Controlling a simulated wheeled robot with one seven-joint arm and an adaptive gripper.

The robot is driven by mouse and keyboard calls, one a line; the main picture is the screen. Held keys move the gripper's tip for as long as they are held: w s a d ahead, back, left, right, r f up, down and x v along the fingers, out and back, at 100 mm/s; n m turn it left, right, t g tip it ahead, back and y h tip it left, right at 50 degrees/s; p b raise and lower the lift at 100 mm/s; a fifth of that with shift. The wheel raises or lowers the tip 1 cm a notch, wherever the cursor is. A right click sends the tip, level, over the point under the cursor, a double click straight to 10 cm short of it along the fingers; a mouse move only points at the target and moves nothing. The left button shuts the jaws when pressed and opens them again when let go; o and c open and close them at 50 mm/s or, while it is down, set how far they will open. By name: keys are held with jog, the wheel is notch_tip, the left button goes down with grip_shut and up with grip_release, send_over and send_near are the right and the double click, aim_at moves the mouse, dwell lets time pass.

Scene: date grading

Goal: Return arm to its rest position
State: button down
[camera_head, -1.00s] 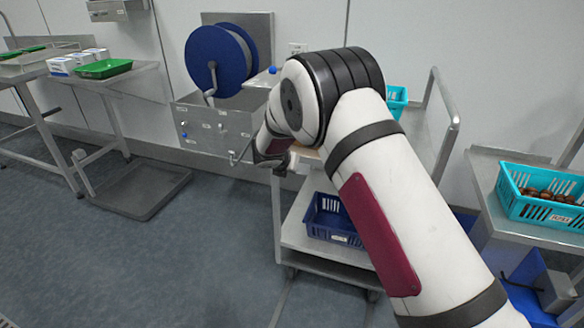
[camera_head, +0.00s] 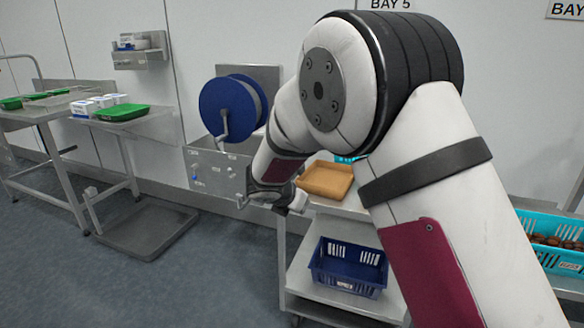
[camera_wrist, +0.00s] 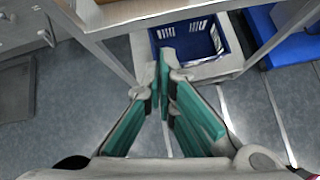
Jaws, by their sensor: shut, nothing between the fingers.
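My gripper (camera_wrist: 164,75) shows in the wrist view with its green-padded fingers closed together at the tips and nothing between them. It hangs over the floor in front of a metal cart (camera_wrist: 160,14). In the head view my white arm crosses the right half, and the wrist end sits at the cart's left front edge, beside a tan tray (camera_head: 326,181) on the cart's top. The fingers are mostly hidden behind my wrist there.
A blue basket (camera_head: 346,270) stands on the cart's lower shelf. A turquoise crate (camera_head: 545,262) of dates is at the right, partly behind my arm. A steel sink unit (camera_head: 215,172) and blue hose reel (camera_head: 226,108) are on the wall. Open floor (camera_head: 190,285) lies at the left.

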jog(key=s+d+r+m+g+h, duration=0.2)
jog(key=s+d+r+m+g, duration=0.1)
jog(key=s+d+r+m, duration=1.15)
jog(key=s+d+m+g+y, duration=0.1)
jog(key=s+d+m, duration=0.1)
jog(key=s, duration=0.3)
jog(key=s+d+r+m+g, duration=0.1)
jog(key=s+d+m, duration=0.15)
jog(key=s, duration=0.35)
jog(key=s+d+m+g+y, duration=0.1)
jog(key=s+d, duration=0.2)
jog(key=s, duration=0.2)
jog(key=s+a+f+m+g+y, duration=0.15)
jog(key=s+m, duration=0.35)
jog(key=s, duration=0.5)
jog(key=s+a+f+m+y, duration=0.1)
jog(key=s+a+m+y, duration=0.25)
jog(key=s, duration=0.65)
notch_tip(320, 180, up, 17)
jog(key=t+p, duration=0.3)
jog(key=p, duration=1.3)
jog(key=shift+d+r+m+h, duration=0.15)
jog(key=shift+d+m+h, duration=0.2)
jog(key=shift+h, duration=0.05)
jog(key=c, duration=2.4)
grip_release()
